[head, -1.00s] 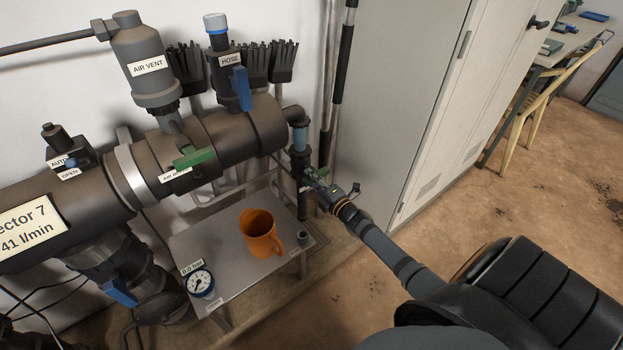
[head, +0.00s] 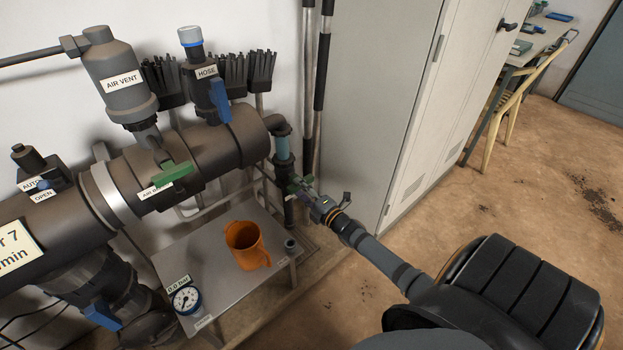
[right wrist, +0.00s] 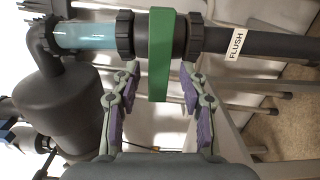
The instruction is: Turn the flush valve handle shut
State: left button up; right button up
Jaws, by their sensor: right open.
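The flush valve shows in the right wrist view as a dark pipe with a white FLUSH label (right wrist: 236,43) and a clear blue section (right wrist: 85,36). Its green flush valve handle (right wrist: 161,55) lies across the pipe, pointing down between my fingers in that view. My right gripper (right wrist: 150,85) is open, with one finger on each side of the handle's lower end and visible gaps to both. In the head view my right gripper (head: 300,192) is at the vertical pipe right of the manifold and mostly hides the handle. My left gripper is not in view.
An orange jug (head: 246,246) and a pressure gauge (head: 186,299) stand on the grey bench (head: 212,271) below the manifold. Another green handle (head: 171,173) is on the manifold. A grey cabinet (head: 395,90) stands right of the pipe. Floor at the right is open.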

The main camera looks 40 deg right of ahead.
jog(key=s, duration=1)
jog(key=shift+d, duration=0.4)
jog(key=s+a+f+m+g+h, duration=0.15)
jog(key=s+f+m+g, duration=0.25)
jog(key=f, duration=0.5)
jog(key=s+a+f+m+g, duration=0.25)
jog(key=s+f+m, duration=0.25)
jog(key=f, duration=0.4)
jog(key=s+a+f+m+g+h, duration=0.1)
jog(key=s+f+m+g, duration=0.35)
jog(key=f, duration=0.45)
jog(key=s+a+f+m+g, duration=0.5)
jog(key=s+f, duration=0.1)
jog(key=s, duration=0.4)
pick_arm(q)
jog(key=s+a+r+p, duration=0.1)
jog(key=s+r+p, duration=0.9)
jog(key=p, duration=1.1)
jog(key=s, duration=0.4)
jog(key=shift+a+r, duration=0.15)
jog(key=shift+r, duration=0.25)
pick_arm(e)
jog(key=s+d+r, duration=0.1)
jog(key=s+r, duration=1)
jog(key=s, duration=0.2)
jog(key=shift+s+d+g, duration=0.2)
jog(key=shift+s+g, duration=0.1)
jog(key=shift+g, duration=0.1)
jog(key=shift+y, duration=0.25)
